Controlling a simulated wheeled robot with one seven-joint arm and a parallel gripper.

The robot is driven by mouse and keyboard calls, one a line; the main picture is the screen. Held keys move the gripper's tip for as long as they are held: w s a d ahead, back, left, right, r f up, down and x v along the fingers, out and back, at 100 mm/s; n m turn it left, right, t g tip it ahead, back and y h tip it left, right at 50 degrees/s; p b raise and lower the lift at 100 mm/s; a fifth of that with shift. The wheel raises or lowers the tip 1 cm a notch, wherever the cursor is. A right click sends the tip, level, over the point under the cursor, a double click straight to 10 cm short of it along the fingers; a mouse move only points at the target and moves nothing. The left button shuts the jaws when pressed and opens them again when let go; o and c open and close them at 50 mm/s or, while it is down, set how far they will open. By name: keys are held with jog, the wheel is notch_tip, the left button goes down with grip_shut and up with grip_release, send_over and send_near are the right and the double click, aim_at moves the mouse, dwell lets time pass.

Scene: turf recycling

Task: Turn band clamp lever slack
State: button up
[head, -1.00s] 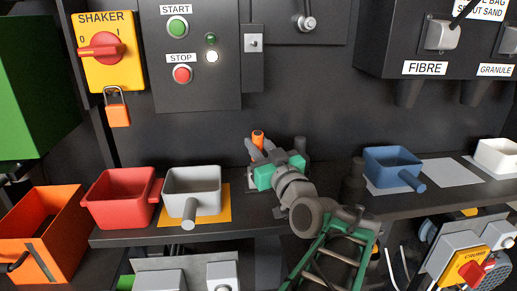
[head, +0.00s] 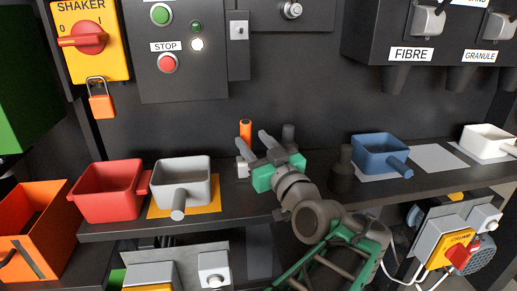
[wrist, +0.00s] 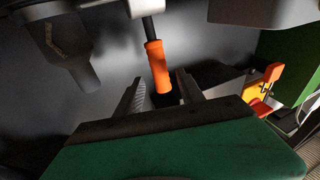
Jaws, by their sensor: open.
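The band clamp lever is the upright orange grip (head: 245,131) at the back of the bench, left of centre in the head view. In the wrist view the orange grip (wrist: 157,68) hangs from a dark rod under a pale fitting (wrist: 147,8). My gripper (head: 254,141) is open, its two grey fingers pointing at the lever. In the wrist view the lever's end shows in the gap between the fingers (wrist: 162,92), with space on both sides. I see no finger closed on it. The clamp band itself is not clear in either view.
A grey tub (head: 181,180) and a red tub (head: 107,189) stand left of my gripper. A dark bottle-shaped object (head: 342,170) and a blue tub (head: 379,152) stand to the right. A dark panel (head: 300,90) rises behind the bench.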

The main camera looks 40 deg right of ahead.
jog(key=b+v, duration=0.1)
jog(key=v, duration=0.2)
jog(key=shift+s+a, duration=0.1)
jog(key=shift+s, duration=0.1)
